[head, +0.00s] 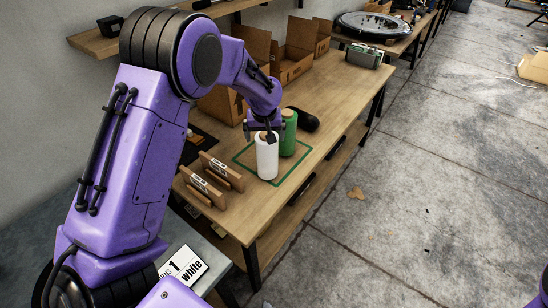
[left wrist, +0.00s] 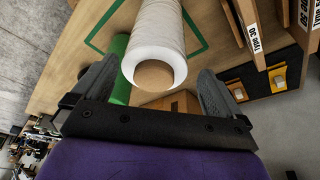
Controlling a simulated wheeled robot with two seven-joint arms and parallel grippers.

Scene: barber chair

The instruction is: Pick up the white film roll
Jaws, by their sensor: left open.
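The white film roll (head: 267,160) stands upright on the wooden table, inside a green square outline. My left gripper (head: 264,131) is just above its top end, pointing down. In the left wrist view the white roll (left wrist: 158,40) shows its brown core end between the two spread fingers of my left gripper (left wrist: 158,72). The fingers are open, with gaps on both sides. I cannot tell whether the fingertips reach below the roll's top. A green roll (head: 289,138) stands close behind the white one; it is partly hidden in the left wrist view (left wrist: 119,62). My right gripper is out of sight.
A black cylinder (head: 303,119) lies behind the green roll. Wooden holders (head: 222,170) stand near the table's front left. Cardboard boxes (head: 297,50) line the wall side. A sign reading "1 white" (head: 183,266) is at lower left. The floor at right is mostly clear.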

